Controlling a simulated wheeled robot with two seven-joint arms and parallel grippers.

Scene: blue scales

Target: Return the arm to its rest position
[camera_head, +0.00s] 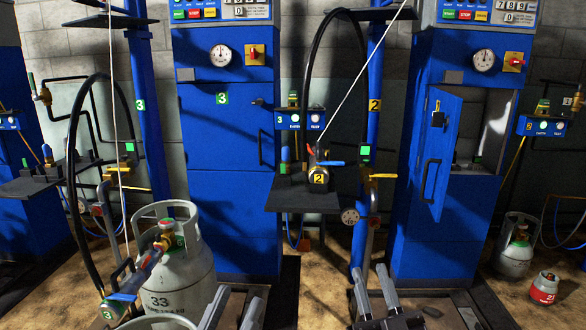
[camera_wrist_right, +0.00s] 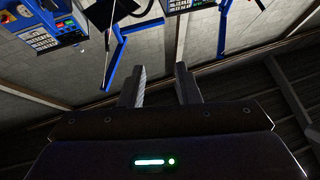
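My left gripper (camera_head: 232,310) is at the bottom of the head view, left of centre, with its two fingers apart and nothing visible between them. My right gripper (camera_head: 374,290) is at the bottom, right of centre, with its fingers apart. In the right wrist view the right gripper (camera_wrist_right: 160,85) also shows two separated fingers with empty space between them. Both grippers are low in front of the blue cabinets and apart from the cylinders. The rest of both arms is out of the head view.
A grey gas cylinder (camera_head: 182,262) marked 33 stands left of my left gripper. A blue cabinet (camera_head: 222,220) stands behind it; another has an open door (camera_head: 434,150). A dark shelf (camera_head: 290,197) holds a valve unit marked 2. A small grey cylinder (camera_head: 515,255) and a red one (camera_head: 544,287) stand right.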

